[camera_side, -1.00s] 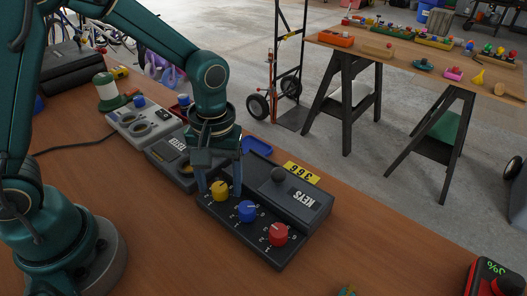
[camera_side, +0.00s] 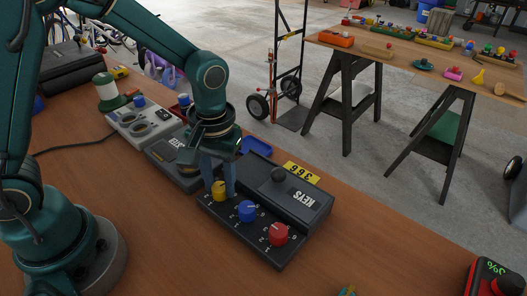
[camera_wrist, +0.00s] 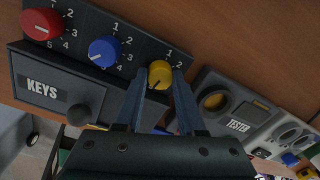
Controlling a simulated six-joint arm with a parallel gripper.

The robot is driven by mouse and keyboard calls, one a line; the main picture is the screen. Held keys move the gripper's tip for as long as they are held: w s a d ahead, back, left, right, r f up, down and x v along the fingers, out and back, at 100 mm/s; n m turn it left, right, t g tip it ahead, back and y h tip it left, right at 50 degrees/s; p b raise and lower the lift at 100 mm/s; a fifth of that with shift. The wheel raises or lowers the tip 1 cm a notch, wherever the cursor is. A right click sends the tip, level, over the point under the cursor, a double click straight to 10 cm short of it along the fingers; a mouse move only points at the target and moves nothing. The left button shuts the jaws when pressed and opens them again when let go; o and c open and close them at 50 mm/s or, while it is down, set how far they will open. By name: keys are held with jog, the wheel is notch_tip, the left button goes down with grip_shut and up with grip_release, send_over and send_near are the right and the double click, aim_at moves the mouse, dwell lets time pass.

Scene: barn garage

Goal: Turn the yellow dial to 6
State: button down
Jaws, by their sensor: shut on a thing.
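The yellow dial (camera_side: 219,190) is at the left end of a black dial panel (camera_side: 262,250), beside a blue dial (camera_side: 246,210) and a red dial (camera_side: 278,234). My gripper (camera_side: 219,186) is over the yellow dial, its two fingers shut on it from opposite sides. In the wrist view, the yellow dial (camera_wrist: 160,74) sits between the fingertips (camera_wrist: 160,78). Numbers 1 and 2 show at its upper right; the fingers hide most of its other marks. The blue dial (camera_wrist: 104,51) and red dial (camera_wrist: 42,23) stand to its left there.
Open tabletop (camera_side: 150,240) lies in front.

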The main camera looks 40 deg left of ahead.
aim_at(220, 188)
jog(key=m, duration=0.6)
jog(key=shift+m, duration=0.4)
dwell(0.3)
jog(key=c, duration=0.5)
grip_release()
jog(key=shift+r, duration=0.15)
jog(key=shift+d+r, duration=0.1)
jog(key=shift+r, duration=2.35)
